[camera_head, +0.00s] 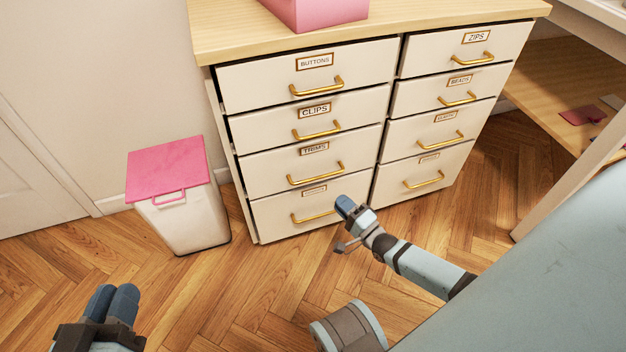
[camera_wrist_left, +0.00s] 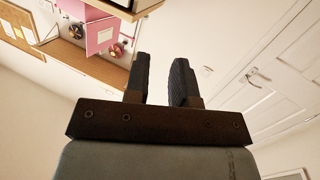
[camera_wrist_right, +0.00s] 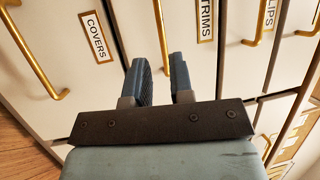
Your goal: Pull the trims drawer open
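The trims drawer (camera_head: 270,176) is the third one down in the left column of a cream cabinet and looks shut. Its label reads TRIMS, and its gold handle (camera_head: 316,174) is bare. My right gripper (camera_head: 345,205) is in front of the cabinet, below the handle's right end. In the right wrist view its fingers (camera_wrist_right: 162,75) are apart with nothing held; one end of the trims handle (camera_wrist_right: 160,35) shows in line with the gap, but I cannot tell how far off. My left gripper (camera_head: 114,303) is low at the left, away from the cabinet, fingers apart and empty (camera_wrist_left: 162,80).
The clips drawer (camera_head: 260,128) is above and the covers drawer (camera_head: 270,216) below, each with a gold handle. A white bin with a pink lid (camera_head: 168,166) stands left of the cabinet. A pink box (camera_head: 320,12) sits on top. The wooden floor in front is clear.

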